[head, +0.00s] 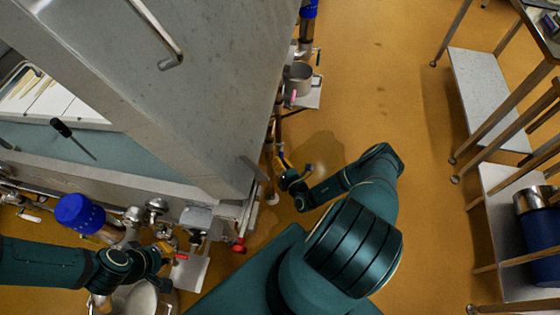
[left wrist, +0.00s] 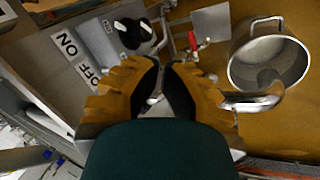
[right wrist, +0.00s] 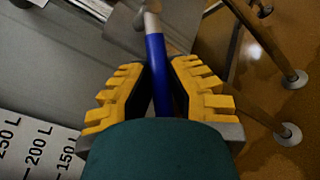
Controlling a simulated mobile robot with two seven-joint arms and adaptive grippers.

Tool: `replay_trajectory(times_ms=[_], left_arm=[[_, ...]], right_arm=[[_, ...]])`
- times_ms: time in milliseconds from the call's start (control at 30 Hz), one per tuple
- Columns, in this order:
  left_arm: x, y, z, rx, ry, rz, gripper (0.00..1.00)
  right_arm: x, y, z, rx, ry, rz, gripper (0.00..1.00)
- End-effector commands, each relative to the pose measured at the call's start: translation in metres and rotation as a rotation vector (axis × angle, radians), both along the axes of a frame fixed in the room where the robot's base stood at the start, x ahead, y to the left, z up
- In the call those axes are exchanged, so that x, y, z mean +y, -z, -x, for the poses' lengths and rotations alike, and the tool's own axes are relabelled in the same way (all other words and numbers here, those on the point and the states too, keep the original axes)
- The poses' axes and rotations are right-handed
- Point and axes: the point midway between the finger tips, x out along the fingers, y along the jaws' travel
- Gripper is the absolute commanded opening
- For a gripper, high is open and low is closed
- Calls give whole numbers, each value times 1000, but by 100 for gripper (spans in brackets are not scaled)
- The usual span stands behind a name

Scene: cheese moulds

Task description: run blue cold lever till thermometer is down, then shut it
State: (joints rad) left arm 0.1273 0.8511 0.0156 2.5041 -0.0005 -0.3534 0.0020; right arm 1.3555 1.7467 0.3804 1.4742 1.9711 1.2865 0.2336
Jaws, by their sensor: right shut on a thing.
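The blue lever (right wrist: 157,75) stands between my right gripper's yellow fingers (right wrist: 157,68) in the right wrist view, and they are shut on it. In the head view my right gripper (head: 283,170) is low beside the steel vat's side, and the lever is mostly hidden there. A black-handled thin probe (head: 61,128), perhaps the thermometer, leans by the vat's opening; no reading is legible. My left gripper (left wrist: 163,66) has its fingertips nearly together with nothing clearly held, near pipes and valves. It also shows in the head view (head: 160,253).
A metal pot (left wrist: 270,62) stands close to my left gripper. A black ON/OFF knob (left wrist: 133,33) and a red lever (left wrist: 193,40) are near it. Another pot (head: 298,76) sits beside the pipes. Racks (head: 490,85) stand at the right; the ochre floor between is clear.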

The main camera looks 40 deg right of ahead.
Motion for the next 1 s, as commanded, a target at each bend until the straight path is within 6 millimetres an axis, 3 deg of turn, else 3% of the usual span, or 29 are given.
replay_trajectory(times_ms=[333, 600, 1000], left_arm=[[-1, -37, 6, 14, 4, 3, 0], [1, -64, -3, -6, -12, -2, 0], [2, -80, -10, -21, -25, -5, 0]], right_arm=[[5, -21, 2, 124, -2, -160, 0], [7, -32, 2, 240, -3, -306, 0], [7, -38, 2, 326, -3, -417, 0]])
